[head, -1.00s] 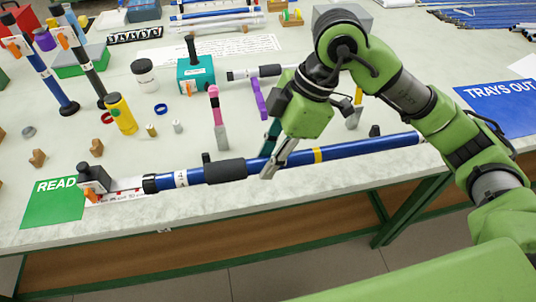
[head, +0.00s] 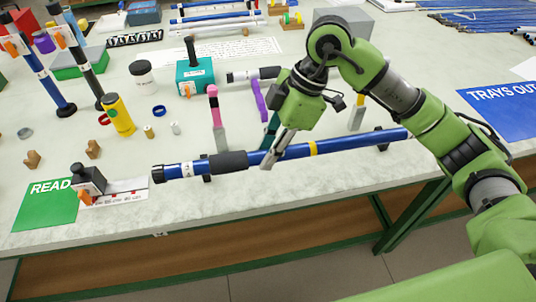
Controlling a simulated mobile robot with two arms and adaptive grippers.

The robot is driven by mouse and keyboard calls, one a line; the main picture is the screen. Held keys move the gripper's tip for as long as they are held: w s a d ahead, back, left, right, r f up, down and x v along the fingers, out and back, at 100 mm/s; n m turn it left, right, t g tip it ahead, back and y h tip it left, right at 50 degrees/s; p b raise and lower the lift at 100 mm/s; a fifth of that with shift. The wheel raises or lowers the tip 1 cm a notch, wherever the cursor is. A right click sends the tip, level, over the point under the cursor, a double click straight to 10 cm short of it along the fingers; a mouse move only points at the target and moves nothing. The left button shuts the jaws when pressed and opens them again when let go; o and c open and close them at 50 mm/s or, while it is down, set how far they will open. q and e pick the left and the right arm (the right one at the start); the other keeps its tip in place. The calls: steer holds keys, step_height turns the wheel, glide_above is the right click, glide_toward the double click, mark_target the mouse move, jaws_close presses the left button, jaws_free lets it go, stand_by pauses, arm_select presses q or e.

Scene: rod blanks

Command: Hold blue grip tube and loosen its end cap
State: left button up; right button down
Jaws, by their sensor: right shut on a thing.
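The blue grip tube (head: 340,147) lies lengthwise along the front part of the bench, with a black foam grip (head: 228,161), a yellow band and a white label. Its black end cap (head: 158,174) is at the left end, with nothing touching it. My right gripper (head: 274,158) is shut on the blue tube just right of the foam grip. Dark supports show beneath the tube; whether it touches them is unclear. My left gripper is not in view.
A black block with an orange tab (head: 88,180) stands by the green READ mat (head: 45,205), left of the cap. Wooden pegs (head: 93,149), a yellow tube (head: 119,115) and a teal box (head: 195,76) stand behind. The blue TRAYS OUT mat (head: 500,108) lies right.

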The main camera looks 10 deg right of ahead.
steer(key=shift+w+d+f+b, duration=0.2)
steer(key=shift+w+f+b, duration=0.25)
steer(key=shift+w+f, duration=0.6)
steer(key=shift+w+d+f+b, duration=0.25)
steer(key=shift+w+f+b, duration=0.15)
steer(key=shift+w+f, duration=0.6)
steer(key=shift+w+d+f+b, duration=0.2)
steer(key=shift+w+f+b, duration=0.4)
steer(key=shift+w, duration=0.75)
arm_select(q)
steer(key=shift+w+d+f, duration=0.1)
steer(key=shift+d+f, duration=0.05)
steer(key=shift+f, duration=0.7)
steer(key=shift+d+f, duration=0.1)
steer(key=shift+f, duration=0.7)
arm_select(e)
steer(key=shift+w+d+f, duration=0.2)
steer(key=shift+w+f, duration=0.6)
steer(key=shift+w, duration=0.15)
arm_select(q)
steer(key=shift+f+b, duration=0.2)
steer(key=shift+b, duration=0.1)
arm_select(e)
steer(key=shift+f, duration=0.95)
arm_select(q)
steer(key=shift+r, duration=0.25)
arm_select(e)
steer(key=shift+r, duration=0.2)
